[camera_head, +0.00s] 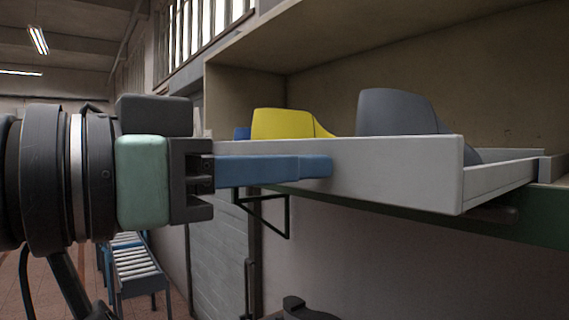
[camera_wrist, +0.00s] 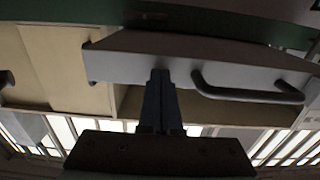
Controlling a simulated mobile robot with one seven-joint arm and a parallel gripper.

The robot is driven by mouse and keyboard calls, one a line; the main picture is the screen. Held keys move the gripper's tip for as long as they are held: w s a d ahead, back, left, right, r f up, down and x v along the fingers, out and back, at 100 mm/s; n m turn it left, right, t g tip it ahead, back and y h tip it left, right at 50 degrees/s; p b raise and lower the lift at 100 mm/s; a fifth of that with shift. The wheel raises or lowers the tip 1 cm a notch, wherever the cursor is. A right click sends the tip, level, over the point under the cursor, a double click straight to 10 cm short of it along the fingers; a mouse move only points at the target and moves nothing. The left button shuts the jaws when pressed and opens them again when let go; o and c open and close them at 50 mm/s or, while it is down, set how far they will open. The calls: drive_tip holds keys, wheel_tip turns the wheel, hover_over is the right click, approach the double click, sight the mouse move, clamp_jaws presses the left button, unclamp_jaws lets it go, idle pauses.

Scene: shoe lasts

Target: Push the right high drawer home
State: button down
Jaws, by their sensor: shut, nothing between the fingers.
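The drawer (camera_head: 400,172) is light grey and stands out from the wooden cabinet. A yellow shoe last (camera_head: 285,123) and a grey shoe last (camera_head: 395,112) show above its wall. My gripper (camera_head: 328,165) is shut and empty, its blue fingers pointing at the drawer's pale front panel, their tips at or very near it. In the wrist view the gripper (camera_wrist: 160,74) meets the same drawer panel (camera_wrist: 130,66), beside its dark bar handle (camera_wrist: 245,92). The handle does not show in the head view. I cannot tell whether the tips touch.
The wooden cabinet (camera_head: 450,60) surrounds the drawer above and behind. A green edge (camera_head: 530,222) runs under it. A blue thing (camera_head: 242,133) shows partly behind the drawer wall. A roller conveyor (camera_head: 135,265) stands low at the left. A dark bracket (camera_head: 268,212) is below the drawer.

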sight(349, 161)
drive_tip(key=shift+p+x, duration=0.3)
drive_tip(key=shift+x, duration=2.65)
drive_tip(key=shift+s+r, duration=0.1)
drive_tip(key=shift+p+x, duration=0.4)
drive_tip(key=shift+x, duration=1.9)
drive_tip(key=shift+p+x, duration=0.55)
drive_tip(key=shift+x, duration=1.7)
drive_tip(key=shift+d, duration=0.15)
drive_tip(key=shift+p+x, duration=0.7)
drive_tip(key=shift+x, duration=1.45)
